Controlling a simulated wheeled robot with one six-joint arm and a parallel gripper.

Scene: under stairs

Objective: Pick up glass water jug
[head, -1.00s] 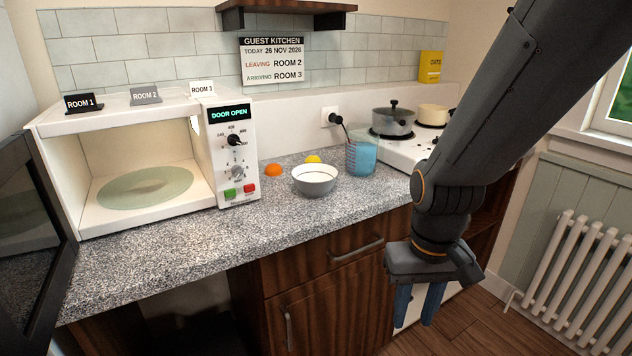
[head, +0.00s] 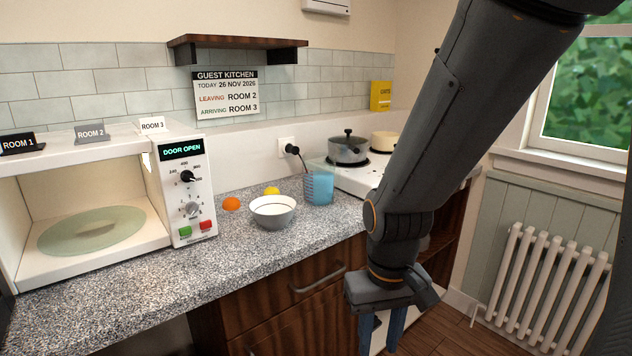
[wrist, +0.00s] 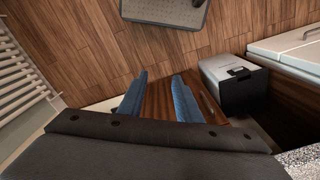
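The glass water jug (head: 319,188) stands upright on the speckled counter in the head view, filled with blue water. It is behind and right of a grey-white bowl and just left of the stove. My gripper (head: 388,335) hangs low in front of the counter edge, right of and below the jug, well apart from it. In the wrist view my gripper (wrist: 158,95) points down toward the floor. Its two blue fingers are spread with nothing between them. The jug is not in the wrist view.
The bowl (head: 273,211), an orange (head: 231,204) and a lemon (head: 272,190) sit near the jug. A stove (head: 350,177) with a grey pot (head: 347,148) and a cream pot (head: 385,141) is on the right. An open microwave (head: 181,215) stands left. A radiator (head: 540,275) is at right.

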